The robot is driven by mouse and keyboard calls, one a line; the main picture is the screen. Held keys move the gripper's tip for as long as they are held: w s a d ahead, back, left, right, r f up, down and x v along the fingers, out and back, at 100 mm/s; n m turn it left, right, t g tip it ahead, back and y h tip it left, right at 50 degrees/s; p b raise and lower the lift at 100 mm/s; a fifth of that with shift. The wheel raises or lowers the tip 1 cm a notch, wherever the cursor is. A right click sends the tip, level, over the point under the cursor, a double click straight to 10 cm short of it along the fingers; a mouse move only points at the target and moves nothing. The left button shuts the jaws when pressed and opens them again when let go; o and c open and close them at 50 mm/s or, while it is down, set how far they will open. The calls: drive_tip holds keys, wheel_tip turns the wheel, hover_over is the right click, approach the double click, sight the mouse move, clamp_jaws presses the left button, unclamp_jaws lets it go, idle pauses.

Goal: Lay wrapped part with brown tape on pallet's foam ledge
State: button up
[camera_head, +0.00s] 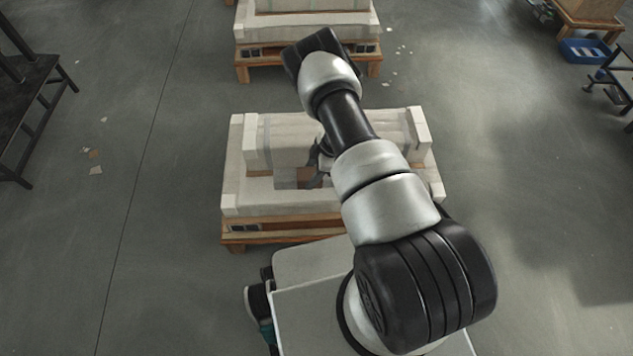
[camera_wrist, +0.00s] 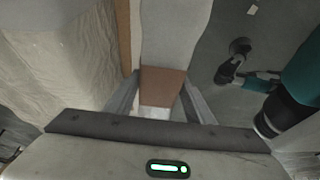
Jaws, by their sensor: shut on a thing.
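The wrapped part with brown tape (camera_head: 307,179) is low in front of the large wrapped block on the near pallet, over the pale foam ledge (camera_head: 250,200). In the wrist view its brown tape band (camera_wrist: 164,84) lies between the two fingers. My gripper (camera_head: 319,166) is shut on this part; in the wrist view the fingers (camera_wrist: 163,95) stand on either side of it. My arm hides part of the gripper and the pallet's right side. I cannot tell whether the part touches the foam.
The large wrapped block (camera_head: 285,137) stands directly behind the ledge; it fills the left of the wrist view (camera_wrist: 60,65). A second loaded pallet (camera_head: 255,50) stands farther back. A dark table (camera_head: 25,95) is at the left, a blue crate (camera_head: 585,51) at the back right. Floor between is mostly clear.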

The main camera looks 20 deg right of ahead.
drive_tip(key=shift+w+f+b, duration=0.1)
drive_tip(key=shift+f+b, duration=0.45)
drive_tip(key=shift+f, duration=1.7)
drive_tip(key=shift+f+b, duration=0.35)
drive_tip(key=shift+b, duration=0.05)
drive_tip(key=o, duration=1.5)
